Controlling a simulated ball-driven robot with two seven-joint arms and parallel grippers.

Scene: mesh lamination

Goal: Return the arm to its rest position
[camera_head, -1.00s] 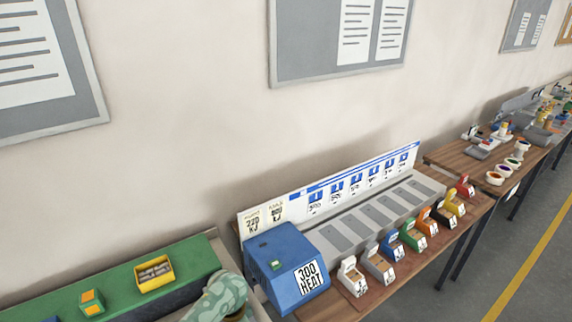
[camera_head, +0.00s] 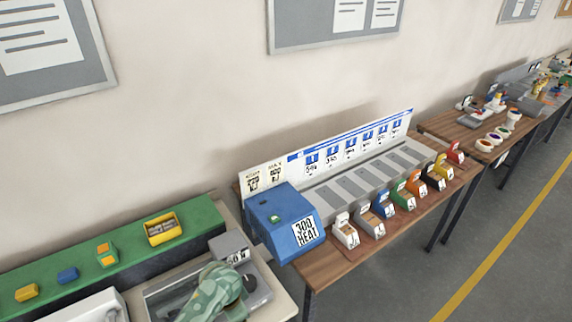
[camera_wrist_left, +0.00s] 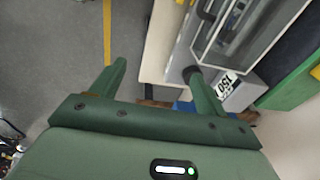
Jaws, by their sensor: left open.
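My left gripper (camera_wrist_left: 158,85) shows in the left wrist view with its two green fingers spread wide apart and nothing between them. Floor and a table edge lie beyond the fingers. In the head view a green camouflage-patterned part of my arm (camera_head: 215,292) rises at the bottom, in front of the grey machine (camera_head: 262,290) on the left table. The fingers are hidden in the head view. My right gripper is in neither view.
A blue box marked 300 HEAT (camera_head: 283,222) stands on the wooden table, with several coloured bins (camera_head: 380,209) along its front. A green shelf (camera_head: 195,222) holds a yellow tray (camera_head: 162,228) and small blocks. Open floor (camera_head: 500,230) lies at right.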

